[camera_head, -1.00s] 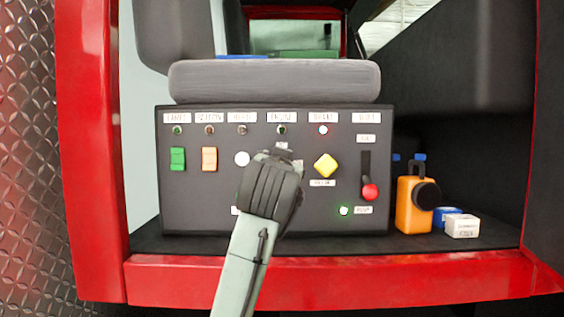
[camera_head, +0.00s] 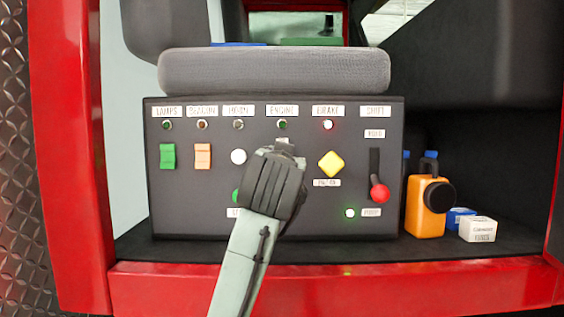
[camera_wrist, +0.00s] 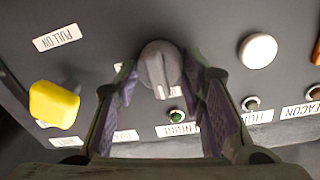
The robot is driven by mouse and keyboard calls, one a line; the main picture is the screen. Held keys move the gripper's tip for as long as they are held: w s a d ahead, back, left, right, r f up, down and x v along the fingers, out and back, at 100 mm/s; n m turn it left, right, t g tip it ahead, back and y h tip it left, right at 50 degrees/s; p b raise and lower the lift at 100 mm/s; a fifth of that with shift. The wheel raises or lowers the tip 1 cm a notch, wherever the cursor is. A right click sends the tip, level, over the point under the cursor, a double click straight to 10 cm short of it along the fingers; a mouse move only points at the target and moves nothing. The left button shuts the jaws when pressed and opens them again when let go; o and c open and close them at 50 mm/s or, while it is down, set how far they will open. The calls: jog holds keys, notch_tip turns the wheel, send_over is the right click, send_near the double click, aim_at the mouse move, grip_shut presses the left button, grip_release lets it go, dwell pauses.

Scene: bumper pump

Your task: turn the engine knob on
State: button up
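The engine knob (camera_wrist: 158,66) is a grey round knob with a raised grip bar and a white mark, seen in the wrist view. My gripper (camera_wrist: 160,78) is open, with one finger on each side of the knob. I cannot tell whether the pads touch it. In the head view my gripper (camera_head: 284,150) is in front of the panel and hides most of the knob. The engine lamp (camera_head: 282,124) above it looks dark green; it also shows in the wrist view (camera_wrist: 177,117) beside the engine label.
On the panel (camera_head: 165,215), a white button (camera_head: 238,157) sits left of the knob and a yellow diamond-shaped knob (camera_head: 331,164) right. Farther right is a red-tipped lever (camera_head: 379,192). An orange jug (camera_head: 425,212) and small boxes (camera_head: 478,229) stand right of the panel.

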jog(key=c, duration=0.7)
jog(key=shift+m, duration=0.3)
jog(key=m, duration=0.6)
jog(key=shift+d+m, duration=0.1)
jog(key=shift+m, duration=0.3)
jog(key=m, duration=0.5)
jog(key=shift+d+g+y, duration=0.1)
jog(key=shift+g+y, duration=0.2)
jog(key=m, duration=0.4)
jog(key=shift+f+m, duration=0.1)
jog(key=shift+m, duration=0.3)
